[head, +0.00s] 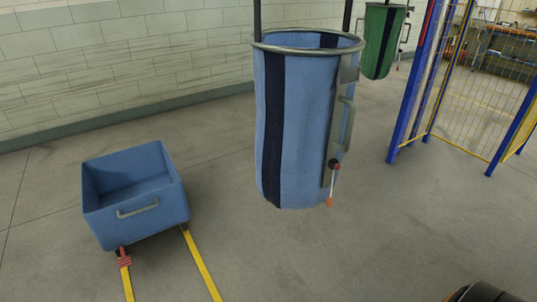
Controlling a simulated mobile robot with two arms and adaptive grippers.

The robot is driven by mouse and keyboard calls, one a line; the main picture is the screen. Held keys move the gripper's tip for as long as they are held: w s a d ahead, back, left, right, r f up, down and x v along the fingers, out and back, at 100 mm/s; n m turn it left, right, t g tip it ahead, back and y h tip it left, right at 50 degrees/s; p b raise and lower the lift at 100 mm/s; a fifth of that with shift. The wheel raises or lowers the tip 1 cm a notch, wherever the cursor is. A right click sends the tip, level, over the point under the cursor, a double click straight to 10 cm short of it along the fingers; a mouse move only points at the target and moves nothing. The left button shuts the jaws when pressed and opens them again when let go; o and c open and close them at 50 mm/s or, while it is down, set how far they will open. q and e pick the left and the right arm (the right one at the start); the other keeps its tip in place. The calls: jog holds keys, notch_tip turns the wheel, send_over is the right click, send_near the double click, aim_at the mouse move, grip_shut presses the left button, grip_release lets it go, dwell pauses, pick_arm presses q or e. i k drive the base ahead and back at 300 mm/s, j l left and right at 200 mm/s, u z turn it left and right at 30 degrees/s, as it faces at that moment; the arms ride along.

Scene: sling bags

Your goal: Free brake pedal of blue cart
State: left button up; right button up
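The blue cart (140,196) is an open-topped bin with a grey handle (138,208) on its near side. It stands on the floor at the left of the head view. A red brake pedal (124,257) sticks out below its near side, over the left one of two yellow floor strips. I cannot tell whether the pedal is pressed or released. Neither of my grippers shows in the head view.
A blue sling bag (305,140) with a dark stripe hangs in the middle, with a metal rim and a side lever. A green bag (382,42) hangs behind it. A blue-and-yellow mesh fence (470,90) stands at the right. The floor around the cart looks clear.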

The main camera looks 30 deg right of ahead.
aim_at(125, 261)
jog(key=i+z, duration=0.15)
jog(key=i, duration=0.4)
jog(key=i+j+z, duration=0.15)
jog(key=i, duration=0.4)
jog(key=i+j+z, duration=0.15)
jog(key=i, duration=0.4)
